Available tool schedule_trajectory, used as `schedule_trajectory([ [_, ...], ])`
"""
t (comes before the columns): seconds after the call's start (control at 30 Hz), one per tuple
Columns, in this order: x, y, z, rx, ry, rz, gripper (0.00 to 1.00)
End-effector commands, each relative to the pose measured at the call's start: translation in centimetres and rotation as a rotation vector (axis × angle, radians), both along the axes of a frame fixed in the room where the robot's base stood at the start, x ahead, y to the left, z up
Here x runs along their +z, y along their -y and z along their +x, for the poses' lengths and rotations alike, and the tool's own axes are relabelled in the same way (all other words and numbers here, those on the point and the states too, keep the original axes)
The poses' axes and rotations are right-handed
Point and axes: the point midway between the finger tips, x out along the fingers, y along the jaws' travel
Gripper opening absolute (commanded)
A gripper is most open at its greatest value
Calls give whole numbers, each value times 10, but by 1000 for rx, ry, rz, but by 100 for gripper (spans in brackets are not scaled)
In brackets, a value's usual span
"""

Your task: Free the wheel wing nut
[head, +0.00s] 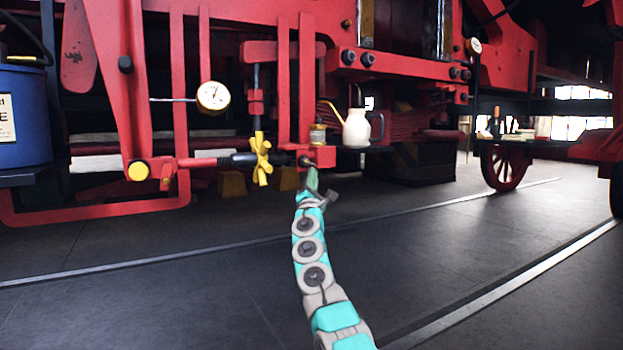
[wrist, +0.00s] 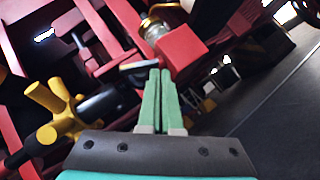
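The yellow nut with several stubby arms (head: 261,158), which looks like the wheel wing nut, sits on a dark horizontal rod between red parts under the locomotive frame. In the wrist view the wing nut (wrist: 55,112) is at the left, apart from my fingers. My gripper (head: 312,180) is just below the red end block (head: 320,156), to the right of the nut. In the wrist view my gripper's two green fingers (wrist: 159,75) lie side by side, shut, with nothing seen between them. Whether the fingertips touch the block is unclear.
A dial gauge (head: 213,97) is at upper left. A blue drum (head: 25,115) is at far left. The dark floor (head: 180,290) in front is clear except for rails.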

Motion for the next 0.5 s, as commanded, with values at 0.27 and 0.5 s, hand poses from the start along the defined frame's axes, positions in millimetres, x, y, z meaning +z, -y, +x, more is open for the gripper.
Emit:
schedule_trajectory([
  [0.27, 2, 6, 5, 1, -1, 0, 0],
  [0.5, 8, 12, 8, 0, 2, 1, 0],
])
